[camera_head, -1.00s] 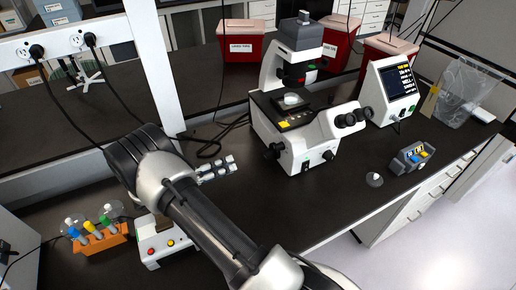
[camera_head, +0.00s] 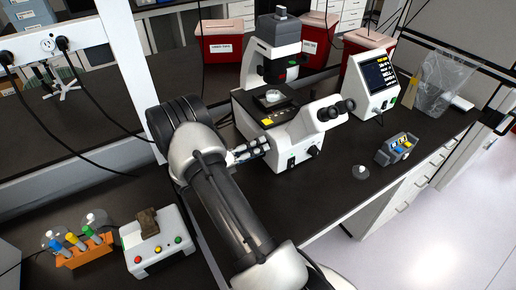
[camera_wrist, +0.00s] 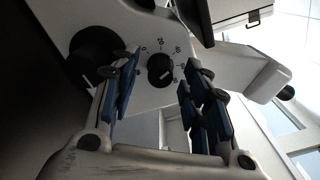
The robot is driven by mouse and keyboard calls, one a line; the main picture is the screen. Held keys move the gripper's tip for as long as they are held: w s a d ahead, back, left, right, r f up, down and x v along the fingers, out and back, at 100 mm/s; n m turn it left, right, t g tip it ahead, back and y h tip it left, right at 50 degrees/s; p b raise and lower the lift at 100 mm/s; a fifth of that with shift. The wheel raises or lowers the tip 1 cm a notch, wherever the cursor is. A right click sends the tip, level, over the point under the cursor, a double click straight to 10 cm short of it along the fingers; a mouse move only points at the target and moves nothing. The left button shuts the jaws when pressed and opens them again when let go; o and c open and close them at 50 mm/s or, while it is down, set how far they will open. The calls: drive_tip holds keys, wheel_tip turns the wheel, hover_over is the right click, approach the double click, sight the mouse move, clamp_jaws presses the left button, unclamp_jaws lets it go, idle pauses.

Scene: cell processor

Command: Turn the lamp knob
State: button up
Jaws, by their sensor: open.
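The lamp knob (camera_wrist: 160,69) is a small round black dial with a pale pointer line and numbers around it. It sits on the white body of the microscope (camera_head: 303,135). In the wrist view it lies between the fingertips of my gripper (camera_wrist: 160,76), with a visible gap on both sides. The blue-padded fingers are spread and hold nothing. In the head view my gripper (camera_head: 258,149) is at the microscope's left side, and I cannot make out this dial there. How far the fingertips are from the dial's face is hard to tell.
A larger black knob (camera_wrist: 94,57) sits left of the dial, close to the left finger. A white button box (camera_head: 160,247) and an orange tube rack (camera_head: 84,252) stand at the front left. A screen unit (camera_head: 370,85) is right of the microscope.

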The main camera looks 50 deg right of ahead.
drive_tip(key=shift+s+d, duration=0.1)
drive_tip(key=shift+d, duration=0.25)
drive_tip(key=shift+c, duration=0.4)
clamp_jaws()
